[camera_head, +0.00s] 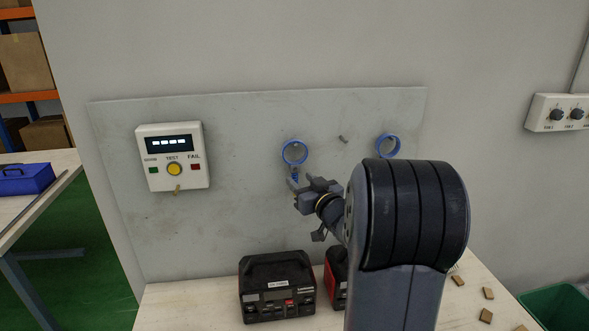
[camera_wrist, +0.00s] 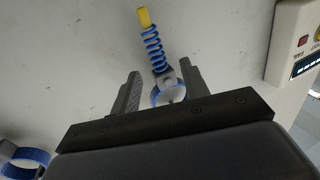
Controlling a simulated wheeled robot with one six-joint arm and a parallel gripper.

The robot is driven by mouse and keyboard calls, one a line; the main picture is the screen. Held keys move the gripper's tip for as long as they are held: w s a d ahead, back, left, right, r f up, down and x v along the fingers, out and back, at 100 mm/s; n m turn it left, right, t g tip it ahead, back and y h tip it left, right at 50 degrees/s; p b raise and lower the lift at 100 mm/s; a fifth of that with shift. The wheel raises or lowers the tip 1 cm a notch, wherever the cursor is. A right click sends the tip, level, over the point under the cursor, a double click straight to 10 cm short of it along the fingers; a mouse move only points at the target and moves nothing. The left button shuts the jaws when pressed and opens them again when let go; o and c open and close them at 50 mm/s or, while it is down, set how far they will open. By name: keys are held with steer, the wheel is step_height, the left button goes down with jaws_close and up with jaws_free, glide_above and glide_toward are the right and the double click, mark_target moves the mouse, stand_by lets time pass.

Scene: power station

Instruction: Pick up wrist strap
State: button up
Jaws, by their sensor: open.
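A blue wrist strap (camera_head: 294,152) hangs on the grey wall panel (camera_head: 240,125), with its loop at the top and its coiled cord below. In the wrist view the strap's loop (camera_wrist: 168,93) lies beyond and between the fingers, and its blue coiled cord (camera_wrist: 154,50) ends in a yellow plug (camera_wrist: 145,17). My gripper (camera_head: 301,186) is open, just below the loop by the cord. In the wrist view my gripper (camera_wrist: 161,76) has its fingers on either side of the strap. I cannot tell whether they touch it. A second blue strap (camera_head: 388,146) hangs further right, partly hidden by my arm.
A white tester box (camera_head: 172,157) with a yellow button is on the panel to the left. Black power units (camera_head: 277,287) stand on the bench below. Small wooden blocks (camera_head: 486,315) lie at the bench's right. The second strap (camera_wrist: 25,160) shows at the wrist view's lower left.

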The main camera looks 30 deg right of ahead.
steer(key=shift+w, duration=1.1)
steer(key=c, duration=0.8)
steer(key=shift+r, duration=0.1)
step_height(320, 180, up, 4)
steer(key=p, duration=0.3)
steer(key=shift+f, duration=0.25)
steer(key=s, duration=0.5)
steer(key=s+p, duration=0.1)
steer(key=s, duration=1)
steer(key=shift+s+d+p, duration=0.3)
steer(key=shift+s+f, duration=0.1)
steer(key=shift+s, duration=0.65)
